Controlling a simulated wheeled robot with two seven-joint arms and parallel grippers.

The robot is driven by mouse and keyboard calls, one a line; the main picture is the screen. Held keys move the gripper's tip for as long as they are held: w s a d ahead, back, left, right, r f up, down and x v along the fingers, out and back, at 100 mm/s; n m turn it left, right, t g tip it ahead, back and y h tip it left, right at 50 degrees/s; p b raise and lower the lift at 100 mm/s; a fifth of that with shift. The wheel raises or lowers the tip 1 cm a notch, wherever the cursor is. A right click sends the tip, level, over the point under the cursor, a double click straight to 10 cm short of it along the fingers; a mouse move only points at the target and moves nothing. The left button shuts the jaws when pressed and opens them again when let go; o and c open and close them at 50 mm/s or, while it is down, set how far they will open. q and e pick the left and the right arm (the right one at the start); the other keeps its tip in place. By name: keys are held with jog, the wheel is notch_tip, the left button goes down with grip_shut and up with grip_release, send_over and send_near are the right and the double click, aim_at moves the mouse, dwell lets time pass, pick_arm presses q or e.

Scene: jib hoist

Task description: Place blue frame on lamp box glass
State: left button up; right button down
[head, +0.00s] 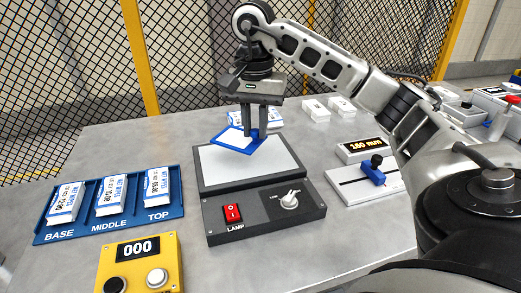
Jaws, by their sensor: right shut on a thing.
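My right gripper (255,133) is shut on the blue frame (233,147), gripping it near its right side. The frame is a thin blue square outline, seen over the pale glass of the lamp box (215,170). I cannot tell whether the frame touches the glass or hangs just above it. The lamp box has a dark rim, with a front panel (263,212) bearing a red lamp switch (232,212) and a white knob (289,200). My left gripper is not in view.
A blue tray (112,228) at left holds white packs at BASE, MIDDLE and TOP. A yellow box (140,262) reading 000 stands in front. A slider device (372,178) with a 160 mm display stands right. White packs (315,110) lie behind. Mesh fence (60,80) stands beyond.

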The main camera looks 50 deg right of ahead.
aim_at(261, 143)
jog(key=shift+w+d+f, duration=0.15)
jog(key=shift+d+f, duration=0.4)
jog(key=shift+f, duration=0.3)
jog(key=shift+w+d+f, duration=0.1)
jog(key=shift+d, duration=0.15)
jog(key=shift+d+f, duration=0.15)
jog(key=shift+f, duration=0.05)
jog(key=f, duration=0.3)
jog(key=shift+w+d+f, duration=0.1)
jog(key=shift+d+f, duration=0.05)
jog(key=shift+d, duration=0.25)
jog(key=shift+f, duration=0.25)
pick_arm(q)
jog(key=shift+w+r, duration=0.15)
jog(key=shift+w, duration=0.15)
pick_arm(e)
jog(key=shift+f, duration=0.15)
jog(key=c, duration=1.3)
grip_release()
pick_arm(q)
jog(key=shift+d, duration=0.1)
